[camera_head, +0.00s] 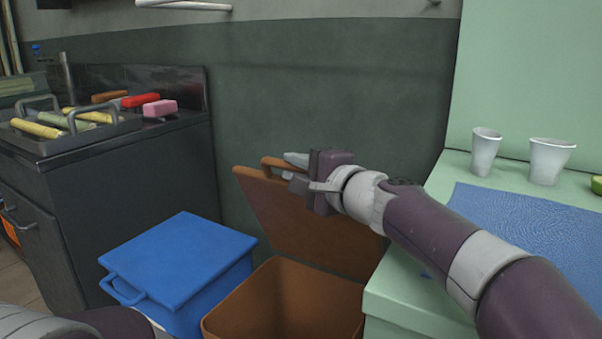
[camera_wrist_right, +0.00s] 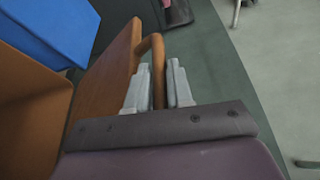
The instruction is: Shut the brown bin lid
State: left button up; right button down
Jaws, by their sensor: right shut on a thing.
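The brown bin (camera_head: 285,305) stands on the floor with its brown lid (camera_head: 315,225) raised, leaning up and back towards the wall. The lid has a loop handle (camera_head: 280,166) at its upper edge. My right gripper (camera_head: 292,168) is at this handle. In the right wrist view the two fingers (camera_wrist_right: 160,85) are shut on the handle (camera_wrist_right: 157,60), one on each side of its bar, beside the lid (camera_wrist_right: 115,85). The bin's open inside shows. Part of the lid is hidden behind my right gripper. Part of my left arm shows at the bottom left; its gripper is out of view.
A blue bin (camera_head: 180,262) with its lid shut stands left of the brown bin. A black counter (camera_head: 120,190) with a tray (camera_head: 75,130) is at the left. A green counter (camera_head: 400,290) with white cups (camera_head: 485,150) and a blue mat (camera_head: 520,225) is at the right.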

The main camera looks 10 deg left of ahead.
jog(key=shift+f, duration=0.15)
jog(key=c, duration=1.4)
grip_release()
jog(key=shift+a, duration=0.1)
jog(key=shift+w+a, duration=0.1)
jog(key=shift+d, duration=0.2)
jog(key=v, duration=1.2)
jog(key=shift+s, duration=0.3)
